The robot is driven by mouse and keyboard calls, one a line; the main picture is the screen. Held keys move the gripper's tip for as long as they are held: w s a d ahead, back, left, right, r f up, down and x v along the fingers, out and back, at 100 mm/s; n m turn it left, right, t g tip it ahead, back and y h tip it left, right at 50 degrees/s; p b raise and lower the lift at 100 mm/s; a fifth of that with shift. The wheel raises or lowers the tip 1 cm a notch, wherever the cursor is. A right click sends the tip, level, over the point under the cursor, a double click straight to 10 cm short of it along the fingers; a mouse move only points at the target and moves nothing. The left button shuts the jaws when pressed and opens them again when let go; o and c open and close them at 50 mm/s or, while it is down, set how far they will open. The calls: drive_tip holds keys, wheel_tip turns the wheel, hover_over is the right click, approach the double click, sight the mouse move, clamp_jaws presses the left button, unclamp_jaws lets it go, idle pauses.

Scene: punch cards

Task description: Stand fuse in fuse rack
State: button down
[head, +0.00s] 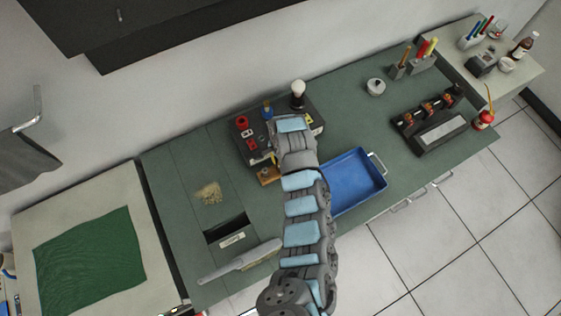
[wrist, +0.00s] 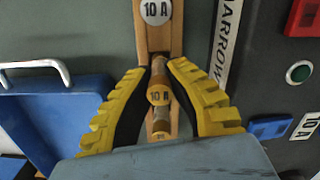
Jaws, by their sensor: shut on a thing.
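My gripper (wrist: 162,66), with yellow ribbed fingers, is shut on a fuse (wrist: 159,95) with a brown body and a tan band marked 10 A. The wooden fuse rack (wrist: 174,38) lies directly beyond the fuse in the wrist view, with a round white 10 A label. I cannot tell whether the fuse touches the rack or is seated in it. In the head view, part of the wooden rack (head: 268,175) shows left of my arm, beside the dark panel box. My arm hides the fingers and the fuse there.
The dark box (head: 252,143) with red, white and blue parts stands close to the rack. A blue tray (head: 354,181) lies to the right in the head view; its edge (wrist: 60,105) is at left in the wrist view. A black fixture (head: 440,133) stands further right. Green bench is free between.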

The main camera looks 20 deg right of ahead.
drive_tip(key=shift+f, duration=0.4)
drive_tip(key=c, duration=0.6)
unclamp_jaws()
drive_tip(key=shift+r, duration=0.1)
drive_tip(key=shift+r+p, duration=2.7)
drive_tip(key=shift+r, duration=0.25)
